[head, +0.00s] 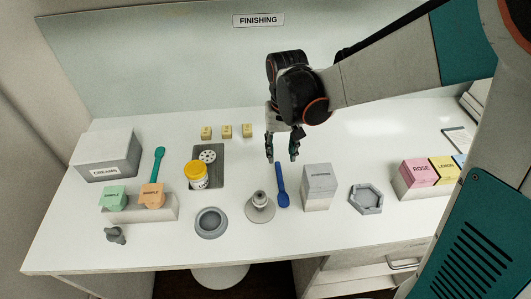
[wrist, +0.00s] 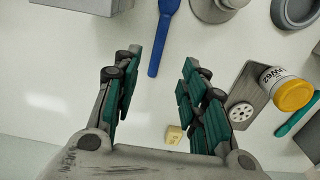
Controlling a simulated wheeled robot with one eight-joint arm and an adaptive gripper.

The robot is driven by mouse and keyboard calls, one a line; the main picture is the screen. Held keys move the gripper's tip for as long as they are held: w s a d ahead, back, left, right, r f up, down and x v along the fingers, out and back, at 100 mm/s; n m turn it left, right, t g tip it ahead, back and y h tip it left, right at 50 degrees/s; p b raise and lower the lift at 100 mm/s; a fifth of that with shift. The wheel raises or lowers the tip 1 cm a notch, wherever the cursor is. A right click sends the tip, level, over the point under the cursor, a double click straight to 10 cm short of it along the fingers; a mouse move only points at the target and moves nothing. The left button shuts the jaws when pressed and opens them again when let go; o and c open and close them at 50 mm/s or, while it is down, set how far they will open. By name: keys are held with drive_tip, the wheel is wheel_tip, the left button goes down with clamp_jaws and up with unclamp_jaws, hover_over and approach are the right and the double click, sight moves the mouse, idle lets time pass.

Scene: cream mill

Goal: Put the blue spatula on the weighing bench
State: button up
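The blue spatula (head: 281,185) lies flat on the white bench (head: 240,255) under the FINISHING sign, between a grey round-based stand and a grey box. In the wrist view the spatula (wrist: 162,38) lies ahead of the fingers, its end pointing toward the gap between them. My gripper (head: 282,158) is above the bench just behind the spatula, fingers pointing down. In the wrist view my gripper (wrist: 160,90) is open and empty, with its fingers apart. No bench in view is labelled as a weighing bench.
The grey stand (head: 259,207) is close left of the spatula, and the grey box (head: 319,187) close right. A yellow-lidded jar (head: 195,175) stands on a dark tray (head: 210,152). A green spatula (head: 158,162) lies farther left. Small yellow blocks (head: 226,131) sit behind.

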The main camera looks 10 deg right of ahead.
drive_tip(key=b, duration=0.2)
hover_over(280, 178)
drive_tip(key=f, duration=0.6)
drive_tip(key=shift+w, duration=0.2)
drive_tip(key=shift+s+f+b, duration=0.2)
drive_tip(key=shift+f+b, duration=0.65)
drive_tip(key=shift+f, duration=1.8)
drive_tip(key=shift+r, duration=0.1)
drive_tip(key=shift+c, duration=0.5)
clamp_jaws()
